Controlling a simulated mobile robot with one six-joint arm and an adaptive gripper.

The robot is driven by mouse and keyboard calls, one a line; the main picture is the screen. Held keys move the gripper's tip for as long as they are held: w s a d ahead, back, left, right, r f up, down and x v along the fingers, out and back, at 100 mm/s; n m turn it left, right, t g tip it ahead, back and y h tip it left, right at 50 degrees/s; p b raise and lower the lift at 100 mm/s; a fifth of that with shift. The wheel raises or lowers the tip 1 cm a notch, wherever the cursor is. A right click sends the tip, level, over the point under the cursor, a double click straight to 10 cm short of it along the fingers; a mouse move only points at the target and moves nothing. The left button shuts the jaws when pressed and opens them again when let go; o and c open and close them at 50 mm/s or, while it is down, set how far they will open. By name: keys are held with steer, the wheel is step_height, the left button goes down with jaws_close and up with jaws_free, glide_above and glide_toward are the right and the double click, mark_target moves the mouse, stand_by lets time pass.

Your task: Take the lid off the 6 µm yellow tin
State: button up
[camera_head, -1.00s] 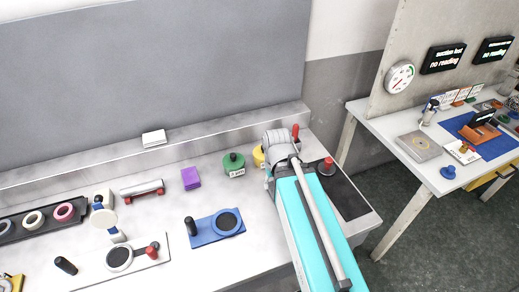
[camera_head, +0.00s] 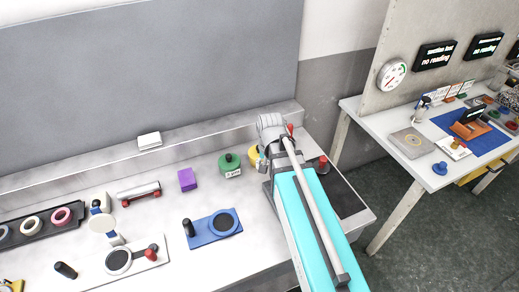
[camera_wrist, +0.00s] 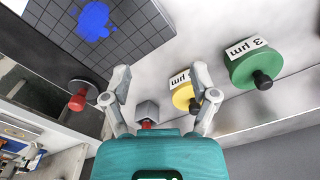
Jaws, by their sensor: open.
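The yellow tin (camera_wrist: 181,94) stands on the bench with a black knob (camera_wrist: 194,106) on top of its lid. Its white label shows "µm" in the wrist view, but the number is hidden by my right-hand finger. My gripper (camera_wrist: 161,73) is open and empty, its two fingers wide apart. The yellow tin shows close by the right-hand finger, not centred between the fingers; I cannot tell whether they touch. In the head view the yellow tin (camera_head: 254,155) is partly hidden behind my wrist.
A green tin (camera_wrist: 255,66) labelled 3 µm stands beside the yellow one. A red-knobbed piece (camera_wrist: 77,100) and a dark gridded plate (camera_wrist: 130,40) with a blue patch lie to the left in the wrist view. A purple block (camera_head: 187,180) and blue plate (camera_head: 201,237) are on the bench.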

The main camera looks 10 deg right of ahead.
mark_target(258, 147)
steer(key=w+r+m+p, duration=0.3)
steer(key=w+m, duration=0.4)
steer(key=w, duration=0.1)
steer(key=w+r+m+p, duration=0.3)
steer(key=w+m, duration=0.4)
steer(key=w, duration=0.1)
steer(key=shift+w+r, duration=0.35)
steer(key=shift+r, duration=0.05)
steer(key=shift+a, duration=0.1)
step_height(258, 147, down, 9)
steer(key=b, duration=0.8)
steer(key=shift+r, duration=0.2)
steer(key=shift+f+b, duration=0.15)
steer(key=shift+b, duration=0.25)
steer(key=f+b, duration=0.5)
steer(key=shift+w+d, duration=0.15)
steer(key=shift+d, duration=0.05)
